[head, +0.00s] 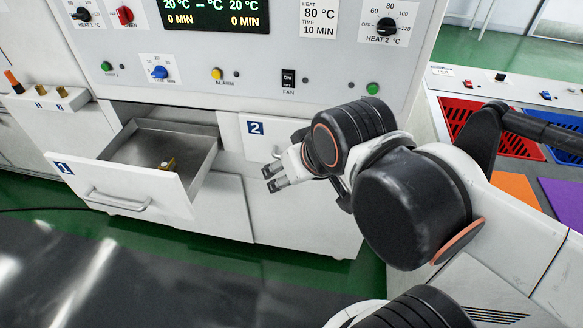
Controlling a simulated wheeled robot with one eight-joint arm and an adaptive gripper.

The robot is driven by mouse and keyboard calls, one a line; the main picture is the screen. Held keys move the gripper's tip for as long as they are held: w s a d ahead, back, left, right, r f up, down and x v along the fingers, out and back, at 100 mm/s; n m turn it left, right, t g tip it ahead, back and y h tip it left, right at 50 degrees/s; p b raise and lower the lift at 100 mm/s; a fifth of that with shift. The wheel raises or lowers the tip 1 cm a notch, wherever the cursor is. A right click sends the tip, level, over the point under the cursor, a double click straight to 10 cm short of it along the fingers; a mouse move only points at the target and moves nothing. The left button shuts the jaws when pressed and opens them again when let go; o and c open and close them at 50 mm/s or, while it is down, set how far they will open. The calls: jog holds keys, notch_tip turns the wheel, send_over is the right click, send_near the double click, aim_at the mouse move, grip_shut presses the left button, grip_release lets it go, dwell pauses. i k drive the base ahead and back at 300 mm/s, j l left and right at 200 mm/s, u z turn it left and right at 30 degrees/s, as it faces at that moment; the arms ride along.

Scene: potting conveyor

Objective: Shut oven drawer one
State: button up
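Oven drawer one (118,183) is a white-fronted metal drawer with a blue "1" label and a bar handle (119,200). It stands pulled out of the oven (270,85), at the left of the head view. My gripper (270,178) is to the right of the drawer, in front of the oven drawer with the "2" label, and points left. Its two fingers appear slightly apart with nothing between them. It does not appear to touch the drawer.
Drawer two (262,137) is shut. The oven's panel above has knobs, buttons, a FAN switch (288,79) and a display (213,14). At right a bench holds red (462,112) and blue trays, with orange and purple areas nearer. The floor in front of the drawer is clear.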

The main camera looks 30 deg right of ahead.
aim_at(126, 175)
jog(key=l+u, duration=0.1)
jog(key=u, duration=0.6)
jog(key=k+l+z, duration=0.05)
